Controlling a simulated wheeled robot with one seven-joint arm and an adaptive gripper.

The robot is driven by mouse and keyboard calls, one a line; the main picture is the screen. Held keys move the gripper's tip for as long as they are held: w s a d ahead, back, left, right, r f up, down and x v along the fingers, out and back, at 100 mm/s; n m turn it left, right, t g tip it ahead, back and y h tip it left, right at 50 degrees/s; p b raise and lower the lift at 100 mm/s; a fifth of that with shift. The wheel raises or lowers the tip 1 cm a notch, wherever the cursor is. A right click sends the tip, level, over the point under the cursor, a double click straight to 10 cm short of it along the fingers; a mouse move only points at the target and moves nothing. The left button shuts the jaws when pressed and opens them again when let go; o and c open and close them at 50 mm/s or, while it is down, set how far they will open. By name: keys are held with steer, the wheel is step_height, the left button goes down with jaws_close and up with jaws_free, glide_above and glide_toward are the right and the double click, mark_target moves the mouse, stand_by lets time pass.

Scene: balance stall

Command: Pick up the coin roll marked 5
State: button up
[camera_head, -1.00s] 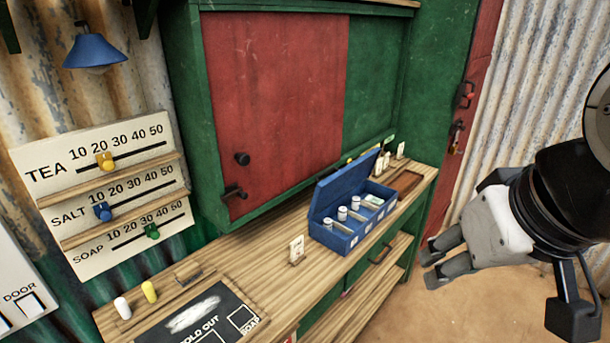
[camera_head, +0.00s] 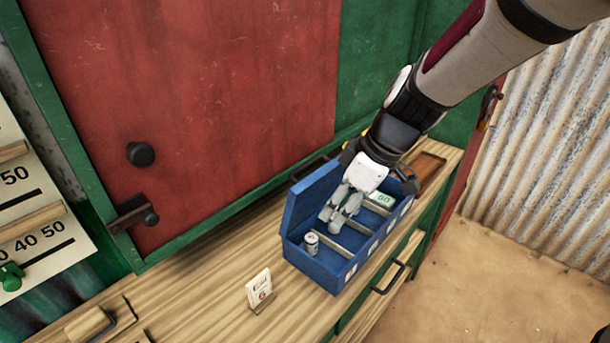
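The blue cash box (camera_head: 322,279) stands open on the wooden counter, with its lid raised at the back and dividers inside. A pale upright coin roll (camera_head: 311,243) stands in the nearest compartment; its marking is too small to read. My gripper (camera_head: 336,219) reaches down into the box, its fingers in a middle compartment just beyond that roll. The fingers and wrist hide much of this compartment. I cannot tell whether a roll is between the fingers, or which roll bears the 5.
A greenish note (camera_head: 384,199) lies in a farther compartment. A small card (camera_head: 259,289) stands on the counter (camera_head: 205,310) left of the box. A brown tray (camera_head: 430,170) lies beyond it. The red panel (camera_head: 190,110) rises behind the counter.

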mark_target(313, 237)
steer(key=x, duration=0.6)
steer(key=b+x, duration=0.1)
steer(key=x, duration=0.1)
steer(key=shift+w+f, duration=0.35)
steer(key=shift+w, duration=0.05)
steer(key=shift+x, duration=2.75)
steer(key=shift+w+a, duration=0.1)
steer(key=shift+c, duration=0.5)
jaws_close()
